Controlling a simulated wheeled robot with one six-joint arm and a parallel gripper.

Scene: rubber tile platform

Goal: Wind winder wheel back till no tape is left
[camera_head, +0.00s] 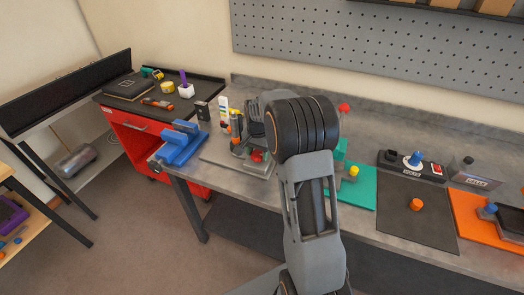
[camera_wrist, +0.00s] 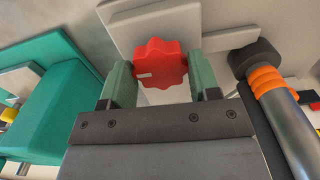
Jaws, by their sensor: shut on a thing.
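The winder wheel is a red lobed knob (camera_wrist: 160,62) with a small pale mark on its left side. In the wrist view my gripper (camera_wrist: 161,80) has one green finger on each side of it and is shut on it. The wheel sits in front of a light grey block (camera_wrist: 128,30). In the head view the red wheel (camera_head: 257,156) shows low beside the grey fixture, and my arm covers much of that spot. I cannot make out any tape in either view.
An orange-banded grey cylinder (camera_wrist: 268,78) stands close on the right in the wrist view, a teal block (camera_wrist: 62,105) on the left. On the bench are a blue vise (camera_head: 182,145), a teal mat (camera_head: 358,194) and a dark mat (camera_head: 415,225) with an orange knob.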

